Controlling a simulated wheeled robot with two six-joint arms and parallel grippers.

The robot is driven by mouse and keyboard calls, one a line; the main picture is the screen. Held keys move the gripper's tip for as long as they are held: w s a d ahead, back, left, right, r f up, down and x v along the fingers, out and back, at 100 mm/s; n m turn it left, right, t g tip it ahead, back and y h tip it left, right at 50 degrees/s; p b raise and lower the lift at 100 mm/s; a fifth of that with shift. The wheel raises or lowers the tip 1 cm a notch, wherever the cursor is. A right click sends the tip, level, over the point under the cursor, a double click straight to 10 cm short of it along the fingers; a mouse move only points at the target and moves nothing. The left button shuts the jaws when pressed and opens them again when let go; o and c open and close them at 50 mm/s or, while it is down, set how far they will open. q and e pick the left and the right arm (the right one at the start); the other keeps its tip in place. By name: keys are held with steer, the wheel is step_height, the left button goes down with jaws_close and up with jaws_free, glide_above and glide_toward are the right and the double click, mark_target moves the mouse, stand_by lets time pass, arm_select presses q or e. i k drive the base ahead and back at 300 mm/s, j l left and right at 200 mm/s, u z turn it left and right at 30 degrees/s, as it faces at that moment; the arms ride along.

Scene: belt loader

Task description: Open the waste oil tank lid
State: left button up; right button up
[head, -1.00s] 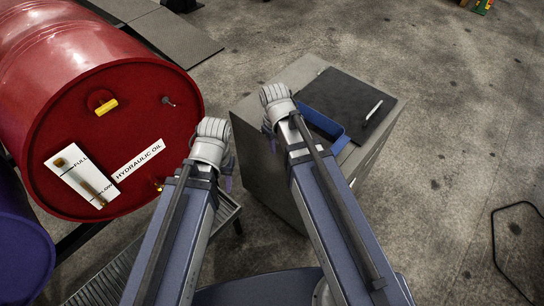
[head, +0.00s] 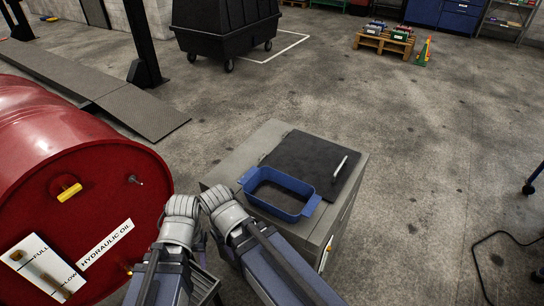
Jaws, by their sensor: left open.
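No tank marked as waste oil shows in the head view, and I cannot tell which thing the lid belongs to. A red drum (head: 92,205) labelled "HYDRAULIC OIL" lies on its side at the left, with a yellow-handled fitting on its end. A black wheeled bin (head: 227,28) stands at the top. My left gripper (head: 183,212) is low in the middle, right of the drum and apart from the bin; it is open, with its fingers mostly hidden by the wrist. My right gripper (head: 221,203) is beside it near the grey cabinet; its fingers are hidden.
The grey cabinet (head: 237,160) carries a blue tray (head: 311,205), a black mat (head: 309,157) and a white pen-like item (head: 340,169). A ramp (head: 145,113) and a dark post (head: 138,40) stand at upper left. A pallet (head: 384,43) is far right. Floor between is open.

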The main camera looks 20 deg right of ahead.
mark_target(326, 165)
steer(key=i+l+z, duration=0.2)
steer(key=z, duration=0.2)
steer(key=i+l+z, duration=0.2)
steer(key=l+z, duration=0.15)
steer(key=i+l+z, duration=0.15)
steer(key=z, duration=0.25)
steer(key=i, duration=0.1)
